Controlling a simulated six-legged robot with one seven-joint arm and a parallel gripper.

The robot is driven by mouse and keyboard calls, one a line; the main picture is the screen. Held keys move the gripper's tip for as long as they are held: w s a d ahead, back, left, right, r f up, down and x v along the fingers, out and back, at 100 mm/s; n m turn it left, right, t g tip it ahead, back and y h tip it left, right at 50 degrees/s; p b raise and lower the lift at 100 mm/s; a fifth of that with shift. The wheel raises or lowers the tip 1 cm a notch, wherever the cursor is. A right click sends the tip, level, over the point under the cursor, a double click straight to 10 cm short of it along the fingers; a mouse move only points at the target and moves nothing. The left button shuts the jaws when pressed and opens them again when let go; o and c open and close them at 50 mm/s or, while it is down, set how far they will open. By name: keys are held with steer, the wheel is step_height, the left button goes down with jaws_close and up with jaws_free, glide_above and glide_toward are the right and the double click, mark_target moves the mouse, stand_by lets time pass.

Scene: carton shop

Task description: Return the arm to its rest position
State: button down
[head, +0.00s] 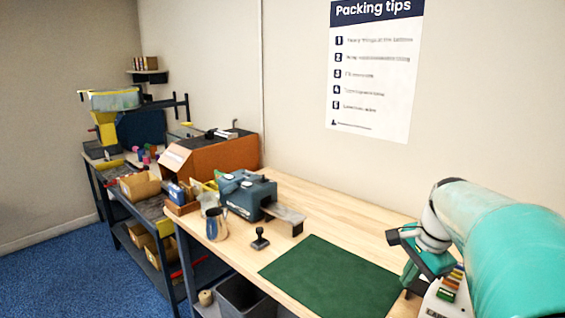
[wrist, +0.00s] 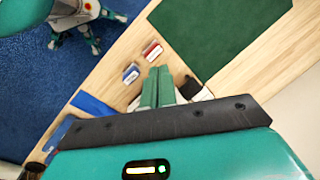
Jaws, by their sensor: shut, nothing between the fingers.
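My arm (head: 500,235) reaches in from the right edge of the head view, over the right end of the wooden bench. Its teal and white links hide part of the bench there. In the wrist view my gripper (wrist: 158,86) points down over the bench, its two green fingers together with nothing between them. The fingers are apart from a small red-and-white item (wrist: 152,50) and a blue-and-white item (wrist: 131,73), both lying beside them. The fingertips are hard to make out in the head view.
A green mat (head: 330,279) lies on the bench (head: 340,205), bare on top. Blue carpet (head: 75,270) lies open on the left.

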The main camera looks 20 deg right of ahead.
steer(key=s+a+n+t, duration=0.1)
steer(key=s+a+n, duration=0.2)
steer(key=a+n, duration=0.6)
steer(key=s+a+f+n+t, duration=0.1)
steer(key=a+n, duration=0.8)
steer(key=a, duration=1)
steer(key=shift+s+t+h, duration=0.3)
steer(key=shift+s+t, duration=0.2)
steer(key=shift+s, duration=0.45)
steer(key=shift+s+f, duration=0.1)
